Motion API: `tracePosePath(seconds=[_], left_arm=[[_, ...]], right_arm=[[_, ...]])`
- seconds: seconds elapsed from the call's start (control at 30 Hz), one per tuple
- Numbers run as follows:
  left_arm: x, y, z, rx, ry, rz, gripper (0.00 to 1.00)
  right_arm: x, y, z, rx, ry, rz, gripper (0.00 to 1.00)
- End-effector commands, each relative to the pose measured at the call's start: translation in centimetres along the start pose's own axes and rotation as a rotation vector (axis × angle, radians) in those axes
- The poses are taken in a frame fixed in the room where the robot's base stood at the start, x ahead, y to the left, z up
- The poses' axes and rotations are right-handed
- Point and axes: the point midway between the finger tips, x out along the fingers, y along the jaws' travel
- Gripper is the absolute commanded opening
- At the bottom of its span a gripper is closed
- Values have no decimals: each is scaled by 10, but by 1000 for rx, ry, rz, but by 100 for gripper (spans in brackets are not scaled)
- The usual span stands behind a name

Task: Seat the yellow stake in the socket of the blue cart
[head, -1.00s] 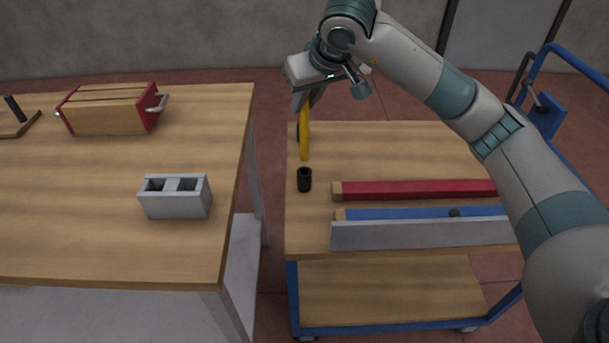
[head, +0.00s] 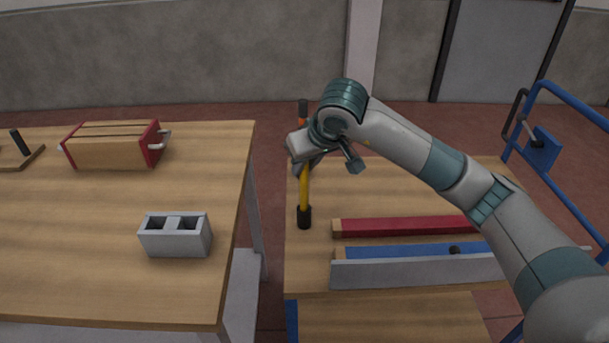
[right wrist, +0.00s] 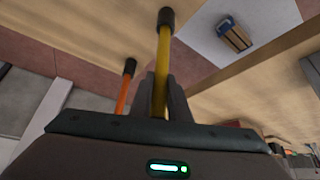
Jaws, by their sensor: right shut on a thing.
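The yellow stake (head: 305,190) is upright in my right gripper (head: 303,167), which is shut on it. Its lower end meets the black socket (head: 304,218) near the left edge of the blue cart's wooden deck (head: 420,185). The stake covers the socket's mouth, so I cannot tell how deep it sits. In the right wrist view the yellow stake (right wrist: 162,75) runs between my fingers towards a black end. An orange stake (head: 303,123) with a black top shows behind my gripper; its foot is hidden. My left gripper is out of view.
A red bar (head: 400,227), a blue bar (head: 400,251) and a grey rail (head: 420,271) lie right of the socket. The blue handle frame (head: 575,107) stands at the right. A workbench (head: 90,225) with a grey block (head: 175,240) and a red-ended wooden box (head: 112,148) is left.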

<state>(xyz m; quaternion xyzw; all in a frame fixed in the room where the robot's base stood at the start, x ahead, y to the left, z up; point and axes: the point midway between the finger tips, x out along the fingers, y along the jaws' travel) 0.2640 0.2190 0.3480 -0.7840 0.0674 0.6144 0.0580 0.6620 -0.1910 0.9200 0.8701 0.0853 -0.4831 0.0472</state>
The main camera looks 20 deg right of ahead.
Motion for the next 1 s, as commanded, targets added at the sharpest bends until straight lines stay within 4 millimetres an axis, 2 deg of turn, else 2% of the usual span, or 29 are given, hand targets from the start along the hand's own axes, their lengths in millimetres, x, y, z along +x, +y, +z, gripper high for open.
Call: tracePosePath(seconds=[0.2,0.3,0.7,1.0], left_arm=[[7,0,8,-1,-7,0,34],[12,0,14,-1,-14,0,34],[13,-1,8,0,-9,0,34],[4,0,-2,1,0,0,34]], right_arm=[[22,0,14,1,-2,-1,0],[26,0,17,0,0,0,0],[28,0,18,0,1,0,0],[30,0,19,0,0,0,0]])
